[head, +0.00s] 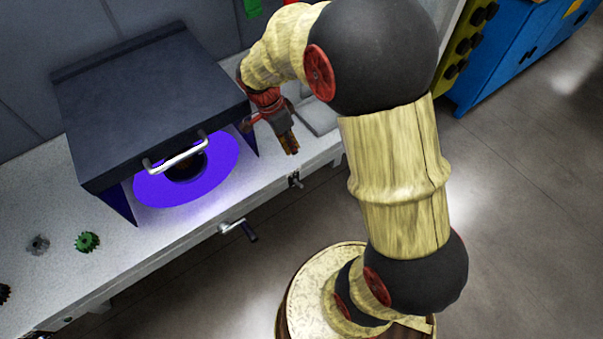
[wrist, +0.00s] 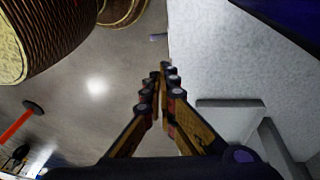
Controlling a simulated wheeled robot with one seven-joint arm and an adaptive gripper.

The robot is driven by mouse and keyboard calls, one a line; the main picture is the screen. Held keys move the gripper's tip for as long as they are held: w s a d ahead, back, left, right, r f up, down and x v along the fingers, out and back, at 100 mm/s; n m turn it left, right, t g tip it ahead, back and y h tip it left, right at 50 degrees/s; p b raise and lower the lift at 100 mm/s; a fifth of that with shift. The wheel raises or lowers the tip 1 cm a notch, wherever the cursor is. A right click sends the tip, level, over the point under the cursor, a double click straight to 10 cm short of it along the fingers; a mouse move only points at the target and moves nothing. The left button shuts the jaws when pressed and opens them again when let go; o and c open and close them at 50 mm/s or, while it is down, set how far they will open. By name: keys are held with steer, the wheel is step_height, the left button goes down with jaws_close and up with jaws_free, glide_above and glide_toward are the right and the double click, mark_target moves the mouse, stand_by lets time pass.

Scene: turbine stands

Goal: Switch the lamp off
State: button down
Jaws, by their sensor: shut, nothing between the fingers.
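A dark box-like hood (head: 150,100) with a silver handle (head: 178,156) stands on the bench. Violet light shows under it on a disc (head: 150,188) around a dark round centre, so the lamp appears lit; the lamp itself is hidden. A small dark-and-metal fitting (head: 295,180) sits on the bench's front edge; I cannot tell whether it is the lamp switch. My gripper (head: 291,150) is shut and empty, pointing down right of the hood, above the bench near its front edge. Its closed fingers (wrist: 165,70) also show in the wrist view, apart from anything.
A crank with a dark grip (head: 238,229) sticks out of the bench front. A green gear (head: 87,242) and a grey gear (head: 39,244) lie on the left bench top. A grey raised frame (wrist: 230,103) lies on the bench. A blue cabinet (head: 510,55) stands at upper right.

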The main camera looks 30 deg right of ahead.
stand_by(0.4)
steer(key=b, duration=0.4)
glide_toward(299, 184)
steer(key=s+d+f, duration=0.1)
steer(key=d+f, duration=0.2)
steer(key=f, duration=0.2)
steer(key=shift+s+d+f, duration=0.15)
steer(key=shift+s+f, duration=0.15)
steer(key=shift+f, duration=0.15)
steer(key=shift+f+b, duration=0.15)
steer(key=shift+b, duration=0.15)
